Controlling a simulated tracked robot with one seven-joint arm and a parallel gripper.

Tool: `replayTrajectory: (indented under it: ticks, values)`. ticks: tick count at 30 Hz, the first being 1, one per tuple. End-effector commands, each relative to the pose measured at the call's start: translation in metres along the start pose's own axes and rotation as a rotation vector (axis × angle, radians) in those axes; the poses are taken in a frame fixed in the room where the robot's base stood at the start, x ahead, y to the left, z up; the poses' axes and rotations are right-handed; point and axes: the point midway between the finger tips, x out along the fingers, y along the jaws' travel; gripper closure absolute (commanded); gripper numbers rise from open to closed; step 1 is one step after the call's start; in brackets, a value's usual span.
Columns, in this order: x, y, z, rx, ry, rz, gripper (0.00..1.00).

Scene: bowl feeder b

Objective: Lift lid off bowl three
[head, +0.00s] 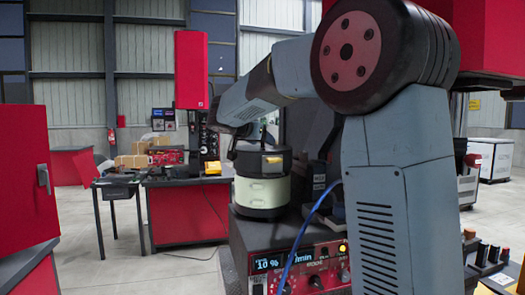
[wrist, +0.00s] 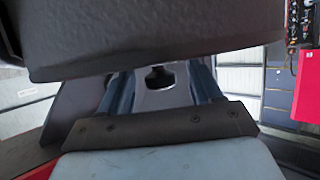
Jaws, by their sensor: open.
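In the head view, a round feeder bowl (head: 262,192) with a cream side band stands on a dark machine base. A dark lid or upper section (head: 255,165) with a small yellow mark sits on top of it. I see no number on the bowl. My arm reaches across from the right, and my gripper (head: 250,136) is just above the lid, partly hidden by my own arm. The jaws are open, with nothing visibly held; contact with the lid cannot be told. The wrist view is mostly filled by close dark and grey surfaces, and I cannot make out the lid there.
A control panel (head: 300,263) with a lit display is on the front of the base, and a blue cable (head: 300,240) runs beside the bowl. A red cabinet (head: 25,180) stands at left. A workbench (head: 185,212) with boxes is behind.

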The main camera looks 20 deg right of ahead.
Motion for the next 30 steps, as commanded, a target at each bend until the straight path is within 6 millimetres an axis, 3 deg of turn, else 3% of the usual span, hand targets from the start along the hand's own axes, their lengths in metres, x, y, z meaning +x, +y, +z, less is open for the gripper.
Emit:
replayTrajectory:
  ticks: [3,23,30]
  values:
    - [-0.0004,0.0,0.0,0.0,0.0,0.0,0.37]
    - [-0.0011,-0.0005,0.0002,0.0,0.0,-0.001,1.0]
    - [-0.0015,-0.0006,-0.0002,0.0,0.001,-0.001,1.0]
